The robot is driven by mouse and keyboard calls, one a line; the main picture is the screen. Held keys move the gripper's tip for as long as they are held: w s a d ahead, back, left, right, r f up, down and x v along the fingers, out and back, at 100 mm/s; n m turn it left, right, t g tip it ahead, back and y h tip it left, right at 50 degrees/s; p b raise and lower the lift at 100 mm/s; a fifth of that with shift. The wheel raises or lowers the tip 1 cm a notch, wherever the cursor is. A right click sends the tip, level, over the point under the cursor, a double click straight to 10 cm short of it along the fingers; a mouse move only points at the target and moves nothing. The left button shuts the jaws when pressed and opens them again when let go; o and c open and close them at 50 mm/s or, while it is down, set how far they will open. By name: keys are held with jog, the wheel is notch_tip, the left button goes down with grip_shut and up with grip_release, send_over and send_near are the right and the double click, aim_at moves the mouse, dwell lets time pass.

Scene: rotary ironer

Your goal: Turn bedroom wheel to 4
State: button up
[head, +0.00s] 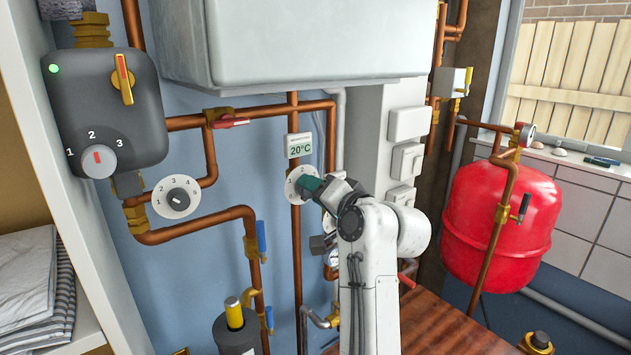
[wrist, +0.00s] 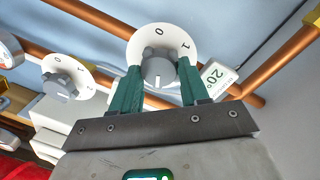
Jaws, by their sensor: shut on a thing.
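A white round wheel (head: 294,185) with a grey knob is on the copper pipe, below a small display reading 20°C (head: 300,147). In the wrist view my gripper (wrist: 160,68) is shut on the grey knob (wrist: 158,66), one finger on each side. The white dial (wrist: 141,42) shows 0 and 1. A pale mark is on the knob's near face; the other numbers are hidden.
A second numbered dial (head: 178,197) is to the left, under a dark grey control box (head: 105,110). The wrist view shows another grey knob (wrist: 61,84) on a white dial nearby. Copper pipes run around the wheel, and a red tank (head: 500,220) stands right.

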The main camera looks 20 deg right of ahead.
jog(key=shift+d+f+m+y+p, duration=0.1)
jog(key=shift+m+y+p, duration=0.2)
jog(key=shift+m+p, duration=1.75)
jog(key=shift+d+m+y+p, duration=0.1)
jog(key=shift+m+y+p, duration=0.2)
jog(key=shift+m+p, duration=1.75)
jog(key=shift+f+m+g+b, duration=0.1)
jog(key=shift+m+g+b, duration=0.2)
jog(key=shift+m+b, duration=0.4)
jog(key=o, duration=1.1)
jog(key=shift+c, duration=0.2)
jog(key=f+b+v, duration=0.1)
jog(key=b+v, duration=0.1)
jog(key=v, duration=0.8)
jog(key=shift+s+d+r, duration=0.2)
jog(key=shift+s+r, duration=0.15)
jog(key=shift+r, duration=0.1)
